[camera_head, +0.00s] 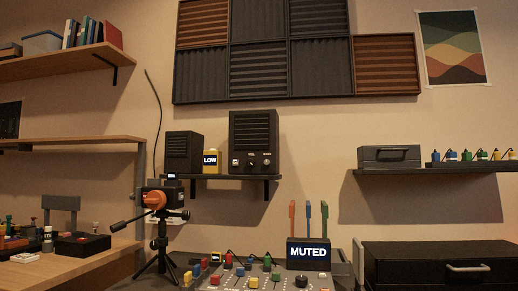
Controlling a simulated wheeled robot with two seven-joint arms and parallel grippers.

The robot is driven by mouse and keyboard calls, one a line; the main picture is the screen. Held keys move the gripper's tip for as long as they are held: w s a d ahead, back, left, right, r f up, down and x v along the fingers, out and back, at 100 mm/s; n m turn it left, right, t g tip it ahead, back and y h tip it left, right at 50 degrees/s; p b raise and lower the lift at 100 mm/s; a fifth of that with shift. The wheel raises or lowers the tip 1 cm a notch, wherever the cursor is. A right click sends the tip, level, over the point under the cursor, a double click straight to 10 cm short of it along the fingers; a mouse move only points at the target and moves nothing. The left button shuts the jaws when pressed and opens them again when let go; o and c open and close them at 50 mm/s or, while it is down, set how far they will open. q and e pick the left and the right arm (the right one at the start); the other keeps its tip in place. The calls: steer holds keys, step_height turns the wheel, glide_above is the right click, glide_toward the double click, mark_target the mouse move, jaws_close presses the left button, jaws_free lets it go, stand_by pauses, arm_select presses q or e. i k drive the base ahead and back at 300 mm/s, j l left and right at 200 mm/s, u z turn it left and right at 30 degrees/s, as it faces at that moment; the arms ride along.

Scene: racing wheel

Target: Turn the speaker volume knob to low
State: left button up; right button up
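A large black speaker (253,128) stands on a dark wall shelf in the middle of the head view. Its lower front carries small controls, among them a round dark knob (266,162) at the right and a light square switch or label at the left. The knob's pointer is too small to read. A yellow box (210,169) with a display reading "LOW" stands just left of the speaker. A smaller dark speaker (184,148) stands further left on the same shelf. Neither of my grippers shows.
A tripod with an orange-fronted device (156,199) stands in front, left of the shelf (224,178). A mixing console (255,284) with colored knobs and a "MUTED" sign (309,252) lies below. A black drawer unit (440,266) is at right. The space before the speaker looks clear.

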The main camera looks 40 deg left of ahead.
mark_target(250, 163)
steer(key=u, duration=1.3)
steer(key=i+j+z, duration=0.15)
steer(key=z, duration=0.15)
steer(key=i+j+z, duration=0.1)
steer(key=z, duration=0.15)
steer(key=j, duration=0.1)
